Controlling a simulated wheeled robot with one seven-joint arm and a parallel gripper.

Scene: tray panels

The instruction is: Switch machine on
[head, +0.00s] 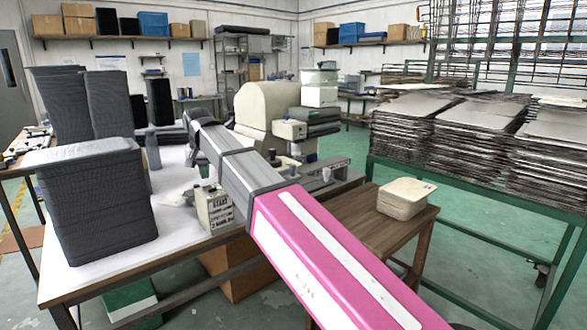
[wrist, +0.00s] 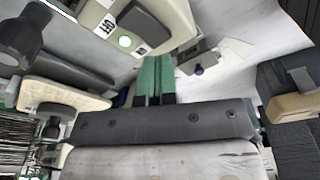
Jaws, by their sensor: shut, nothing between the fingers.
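In the wrist view a cream machine housing (wrist: 158,14) fills the upper middle. My gripper (wrist: 155,62) shows below and right of the button. Its green fingers are together with nothing between them. The fingertips look apart from the button, but the depth is hard to tell. In the head view a cream machine (head: 265,103) stands behind my arm on the far side of the work table.
A dark tray stack (head: 97,205) stands on the white table (head: 170,216) at left. A small lettered box (head: 215,208) sits at the table's front edge. A wooden side table (head: 400,222) carries a cream block (head: 405,198). A green-framed rack of panels (head: 440,140) stands at right.

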